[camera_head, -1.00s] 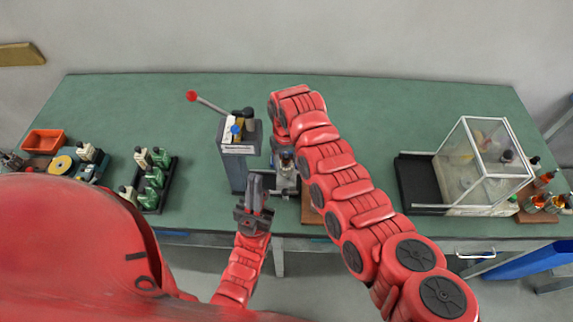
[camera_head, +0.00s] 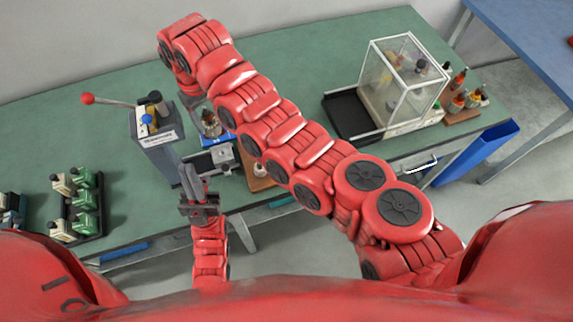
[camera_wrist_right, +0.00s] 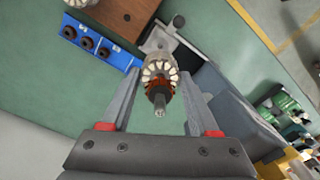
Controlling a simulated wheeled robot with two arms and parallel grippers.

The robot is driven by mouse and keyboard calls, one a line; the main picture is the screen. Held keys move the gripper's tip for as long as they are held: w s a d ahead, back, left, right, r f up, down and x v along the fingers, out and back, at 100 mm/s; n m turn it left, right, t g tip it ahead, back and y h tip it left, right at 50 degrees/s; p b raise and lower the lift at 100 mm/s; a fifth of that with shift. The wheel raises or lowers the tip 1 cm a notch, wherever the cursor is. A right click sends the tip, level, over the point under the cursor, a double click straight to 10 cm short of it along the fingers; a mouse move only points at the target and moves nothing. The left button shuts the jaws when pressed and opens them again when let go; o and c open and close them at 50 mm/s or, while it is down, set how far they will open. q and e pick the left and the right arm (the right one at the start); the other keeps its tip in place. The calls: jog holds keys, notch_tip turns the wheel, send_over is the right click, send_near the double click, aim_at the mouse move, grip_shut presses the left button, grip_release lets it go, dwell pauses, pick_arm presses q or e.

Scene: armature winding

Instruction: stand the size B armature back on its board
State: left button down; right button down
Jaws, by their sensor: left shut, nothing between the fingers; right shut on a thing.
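In the right wrist view, my right gripper (camera_wrist_right: 160,98) is shut on an armature (camera_wrist_right: 160,72) with a pale slotted core, copper-brown windings and a metal shaft. In the head view the held armature (camera_head: 209,122) shows below my right arm, which hides most of the right gripper. The board (camera_head: 262,183) is partly covered by my arm in the head view. My left gripper (camera_head: 188,172) is shut and empty, in front of the grey machine.
The grey winding machine (camera_head: 156,140) has a red-knobbed lever (camera_head: 88,99). A grey fixture (camera_head: 222,158) stands between it and the board. A rack of green and cream parts (camera_head: 82,205) is at left. A clear box (camera_head: 400,80) and black tray (camera_head: 350,114) are at right.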

jog(key=w+d+r+m+b, duration=0.1)
jog(key=w+d+m, duration=0.1)
jog(key=w+d, duration=0.3)
jog(key=w+d+r+m, duration=0.1)
jog(key=w+d+m, duration=0.1)
jog(key=w+d, duration=0.3)
jog(key=shift+d+r+b, duration=0.15)
jog(key=shift+d+b, duration=0.2)
jog(key=shift+d, duration=2)
